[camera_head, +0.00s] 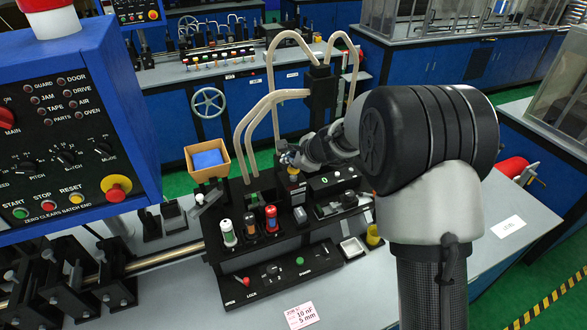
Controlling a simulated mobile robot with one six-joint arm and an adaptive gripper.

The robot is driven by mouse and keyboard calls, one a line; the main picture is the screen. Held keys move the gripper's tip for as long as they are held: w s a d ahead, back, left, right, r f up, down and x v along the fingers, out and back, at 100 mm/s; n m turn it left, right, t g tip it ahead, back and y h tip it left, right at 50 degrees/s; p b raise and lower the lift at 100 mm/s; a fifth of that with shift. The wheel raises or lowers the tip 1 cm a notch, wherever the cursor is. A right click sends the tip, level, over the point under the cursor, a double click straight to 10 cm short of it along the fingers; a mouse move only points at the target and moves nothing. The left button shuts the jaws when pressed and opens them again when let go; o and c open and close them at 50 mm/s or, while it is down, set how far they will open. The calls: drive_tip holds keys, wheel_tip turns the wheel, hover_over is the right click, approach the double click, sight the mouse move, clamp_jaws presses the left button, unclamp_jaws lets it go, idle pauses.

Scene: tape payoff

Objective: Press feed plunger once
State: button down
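My arm reaches in from the right, and my gripper (289,160) is at the black tape machine (300,255), near its back middle. Just below it is a small yellow-topped part (293,172) on a dark post. It may be the feed plunger, but no label is readable. The gripper overlaps its top, so I cannot tell whether they touch. My gripper is small and partly hidden by its own wrist; its fingers cannot be made out.
Upright cylinders stand left on the machine: white-green (228,234), dark-orange (249,226) and red-blue (271,219). Pale curved tubes (246,125) rise behind. An orange bin (207,170) with blue contents is at left. A blue control cabinet (75,120) blocks the far left. A job card (301,315) lies in front.

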sight(291, 169)
drive_tip(key=shift+f+b, duration=1.15)
idle(0.9)
drive_tip(key=shift+r, duration=0.1)
drive_tip(key=shift+r+p, duration=1.4)
drive_tip(key=shift+r, duration=0.2)
wheel_tip(291, 169, up, 5)
drive_tip(key=p, duration=0.4)
drive_tip(key=shift+r+p, duration=0.15)
drive_tip(key=shift+p, duration=0.15)
